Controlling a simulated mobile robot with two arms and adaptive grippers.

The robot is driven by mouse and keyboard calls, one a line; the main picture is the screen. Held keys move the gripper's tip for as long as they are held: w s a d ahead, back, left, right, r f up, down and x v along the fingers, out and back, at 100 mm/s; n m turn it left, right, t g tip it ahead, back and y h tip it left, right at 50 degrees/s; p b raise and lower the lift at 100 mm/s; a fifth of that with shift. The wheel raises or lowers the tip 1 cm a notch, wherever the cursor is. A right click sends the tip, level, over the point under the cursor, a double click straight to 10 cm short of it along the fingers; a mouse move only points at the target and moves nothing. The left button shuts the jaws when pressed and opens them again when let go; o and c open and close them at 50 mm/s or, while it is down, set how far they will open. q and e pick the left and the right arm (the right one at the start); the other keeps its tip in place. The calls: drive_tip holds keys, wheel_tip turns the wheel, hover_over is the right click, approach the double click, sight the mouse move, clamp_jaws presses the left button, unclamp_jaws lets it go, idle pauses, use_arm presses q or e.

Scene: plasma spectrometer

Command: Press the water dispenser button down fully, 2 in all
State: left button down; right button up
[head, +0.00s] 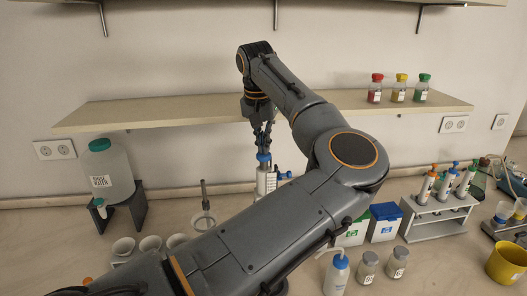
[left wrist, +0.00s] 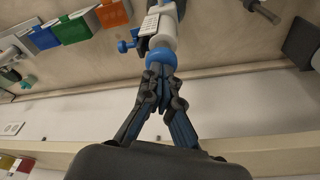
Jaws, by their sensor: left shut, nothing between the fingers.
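The dispenser (head: 266,182) has a white body with a label and stands upright on the bench near the middle of the head view. Its round blue button (head: 264,157) is on top. My left gripper (head: 263,148) points straight down with its fingertips right at the button; I cannot tell whether they press it or only touch it. In the left wrist view the shut, empty fingertips (left wrist: 160,72) meet the blue button (left wrist: 160,57), with the white body (left wrist: 162,25) beyond. My left arm hides the dispenser's lower part. My right gripper is not in view.
A large labelled bottle (head: 107,172) stands on a dark stand at left. A shelf (head: 170,112) runs behind my arm, with capped jars (head: 399,91) on it. Green and blue boxes (head: 385,222), a pipette rack (head: 436,225), small bottles (head: 368,266) and a yellow cup (head: 507,262) stand at right.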

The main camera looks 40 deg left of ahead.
use_arm(q)
drive_tip(key=shift+f+b, duration=0.4)
drive_tip(key=shift+f, duration=0.75)
drive_tip(key=shift+f+b, duration=0.4)
drive_tip(key=shift+b, duration=0.1)
drive_tip(key=shift+r, duration=0.2)
drive_tip(key=shift+r+p, duration=2.1)
drive_tip(key=shift+r, duration=0.7)
drive_tip(key=shift+r, duration=0.1)
wheel_tip(320, 180, up, 5)
drive_tip(key=p, duration=0.3)
drive_tip(key=shift+p, duration=0.4)
